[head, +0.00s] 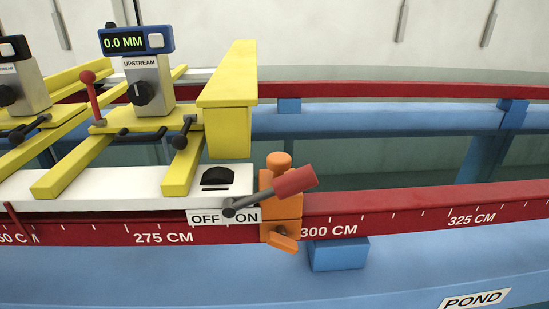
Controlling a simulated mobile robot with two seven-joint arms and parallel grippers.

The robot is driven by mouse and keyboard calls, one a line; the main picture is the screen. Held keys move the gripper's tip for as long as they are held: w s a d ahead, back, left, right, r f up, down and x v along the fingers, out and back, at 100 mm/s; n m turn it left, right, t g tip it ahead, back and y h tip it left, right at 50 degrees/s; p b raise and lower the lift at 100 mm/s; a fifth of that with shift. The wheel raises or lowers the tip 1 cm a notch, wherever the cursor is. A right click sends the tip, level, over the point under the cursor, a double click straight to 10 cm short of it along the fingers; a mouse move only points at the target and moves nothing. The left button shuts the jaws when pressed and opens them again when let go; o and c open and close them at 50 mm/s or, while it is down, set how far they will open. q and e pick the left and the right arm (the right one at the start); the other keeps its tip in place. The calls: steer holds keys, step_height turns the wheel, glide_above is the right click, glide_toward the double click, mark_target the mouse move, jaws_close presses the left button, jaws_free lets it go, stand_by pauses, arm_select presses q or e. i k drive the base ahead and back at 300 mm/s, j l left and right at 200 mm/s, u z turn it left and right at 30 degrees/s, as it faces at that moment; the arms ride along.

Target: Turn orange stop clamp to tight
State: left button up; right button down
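The orange stop clamp (283,208) sits on the red scale rail (345,226), just left of the 300 CM mark. It has a rounded orange top, a blocky body and a small orange handle (282,243) at its lower front, slanting down to the right. Whether the clamp is tight cannot be told. A grey lever with a red grip (294,182) crosses in front of the clamp's upper part, pointing up to the right. Neither of my grippers is in view.
An OFF/ON label (206,217) is left of the clamp. A yellow carriage with a raised yellow block (228,115) and an UPSTREAM gauge (148,82) reading 0.0 MM stands behind left. A blue block (338,255) sits below right. The rail to the right is clear.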

mark_target(279, 239)
steer(key=j, duration=0.7)
steer(key=k+j+z, duration=0.1)
steer(key=j, duration=0.6)
